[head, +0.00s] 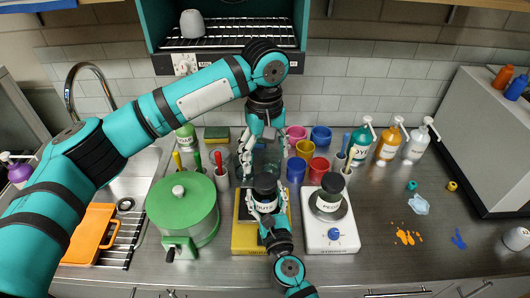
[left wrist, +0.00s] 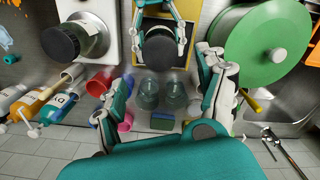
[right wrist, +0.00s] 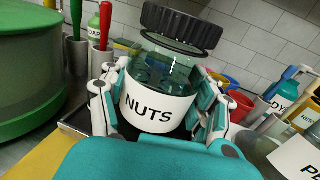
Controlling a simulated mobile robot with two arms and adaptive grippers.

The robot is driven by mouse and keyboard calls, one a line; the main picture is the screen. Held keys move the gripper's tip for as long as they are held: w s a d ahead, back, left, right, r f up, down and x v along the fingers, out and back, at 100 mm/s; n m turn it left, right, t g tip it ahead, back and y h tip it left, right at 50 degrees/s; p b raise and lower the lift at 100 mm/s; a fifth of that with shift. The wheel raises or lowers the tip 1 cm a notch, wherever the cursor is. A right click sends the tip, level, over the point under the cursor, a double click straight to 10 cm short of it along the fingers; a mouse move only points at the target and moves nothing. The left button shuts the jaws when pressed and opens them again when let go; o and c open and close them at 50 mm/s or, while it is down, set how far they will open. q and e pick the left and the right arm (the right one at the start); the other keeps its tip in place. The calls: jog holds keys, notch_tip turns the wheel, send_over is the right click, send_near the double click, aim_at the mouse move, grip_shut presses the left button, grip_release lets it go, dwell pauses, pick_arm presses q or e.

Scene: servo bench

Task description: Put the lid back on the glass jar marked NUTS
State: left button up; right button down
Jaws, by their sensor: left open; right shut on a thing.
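The glass jar marked NUTS (right wrist: 150,105) stands upright in the right wrist view, with a white label. Its ribbed black lid (right wrist: 183,25) is over the jar's mouth; I cannot tell whether it is fully seated. The lid also shows in the head view (head: 265,183) and the left wrist view (left wrist: 160,48). My right gripper (right wrist: 157,82) is shut on the jar, with a finger on each side of the label. My left gripper (head: 264,158) is open and empty, pointing down just behind the jar and apart from the lid. Its spread fingers frame the left wrist view (left wrist: 168,88).
A yellow appliance (head: 246,241) is under the jar. A white scale (head: 330,237) at right bears another black-lidded jar (head: 329,203). A green drum (head: 181,211) stands close at left. Coloured cups (head: 318,168) and pump bottles (head: 388,146) stand behind.

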aim_at(265, 180)
pick_arm(q)
jog(key=shift+f, duration=0.1)
jog(key=shift+f, duration=3.95)
jog(key=shift+c, duration=0.3)
